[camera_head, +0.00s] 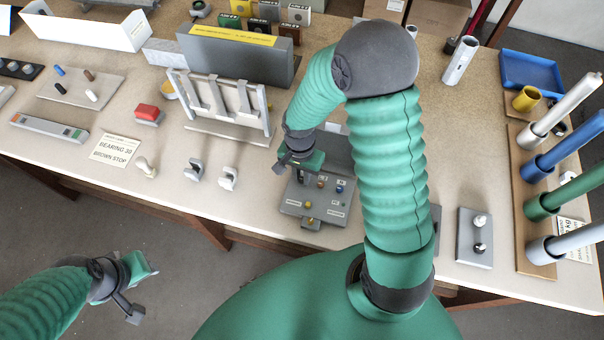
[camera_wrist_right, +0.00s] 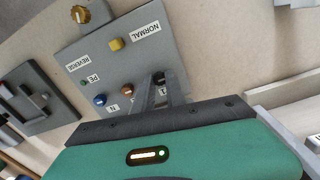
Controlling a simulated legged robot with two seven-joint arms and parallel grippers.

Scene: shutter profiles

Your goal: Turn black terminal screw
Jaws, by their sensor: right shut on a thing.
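The grey terminal panel (camera_head: 316,211) lies on the bench below my right gripper. My right gripper (camera_head: 290,168) reaches down at the panel's upper left. Its fingertips (camera_wrist_right: 158,77) are shut on a small dark thing in line with the coloured screws, likely the black terminal screw, mostly hidden by the fingers. My left gripper (camera_head: 142,287) is open and empty, off the bench's front edge.
A grey plate with two knobs (camera_head: 476,239) and a rack of coloured tubes (camera_head: 556,150) stand on the right.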

